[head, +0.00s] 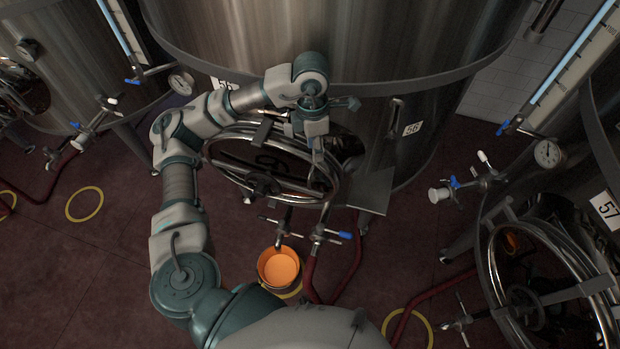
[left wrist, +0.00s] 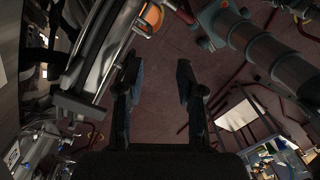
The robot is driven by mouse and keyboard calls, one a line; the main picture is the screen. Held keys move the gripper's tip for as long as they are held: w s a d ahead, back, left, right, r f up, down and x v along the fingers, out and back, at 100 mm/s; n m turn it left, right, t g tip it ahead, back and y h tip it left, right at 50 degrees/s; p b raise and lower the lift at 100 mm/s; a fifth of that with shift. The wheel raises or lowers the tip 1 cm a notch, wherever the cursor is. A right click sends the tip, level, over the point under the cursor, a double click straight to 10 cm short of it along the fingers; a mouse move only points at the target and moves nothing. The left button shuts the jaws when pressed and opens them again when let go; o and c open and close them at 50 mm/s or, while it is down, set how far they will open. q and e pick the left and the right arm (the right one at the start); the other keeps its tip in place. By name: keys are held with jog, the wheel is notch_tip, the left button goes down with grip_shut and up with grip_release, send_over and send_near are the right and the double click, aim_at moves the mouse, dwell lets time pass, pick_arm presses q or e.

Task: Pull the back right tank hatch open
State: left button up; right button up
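The round metal hatch (head: 225,172) of the tank labelled 56 (head: 410,90) is in the middle of the head view, with a shiny double rim and a dark centre. A dark gap shows at its right side, but I cannot tell how far it stands open. My left gripper (head: 318,172) is over the hatch's right part, fingers pointing down. In the left wrist view, my left gripper (left wrist: 158,82) has its fingers apart with only floor between them. Metal rim bars (left wrist: 92,75) lie just left of the fingers; contact is unclear. My right gripper is not in view.
An orange bucket (head: 279,267) stands on the floor below the hatch, beside valves (head: 318,235) and red hoses (head: 310,280). A grey plate (head: 369,190) juts out right of the hatch. Another hatch (head: 495,270) belongs to the tank labelled 57 at right.

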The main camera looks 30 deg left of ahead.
aim_at(309, 179)
pick_arm(q)
jog(key=shift+y, duration=0.3)
jog(key=f, duration=0.5)
jog(key=a+f+p, duration=0.1)
jog(key=f, duration=0.5)
jog(key=a+f+p, duration=0.1)
jog(key=f, duration=0.5)
jog(key=shift+r, duration=0.1)
jog(key=shift+d, duration=0.1)
grip_shut()
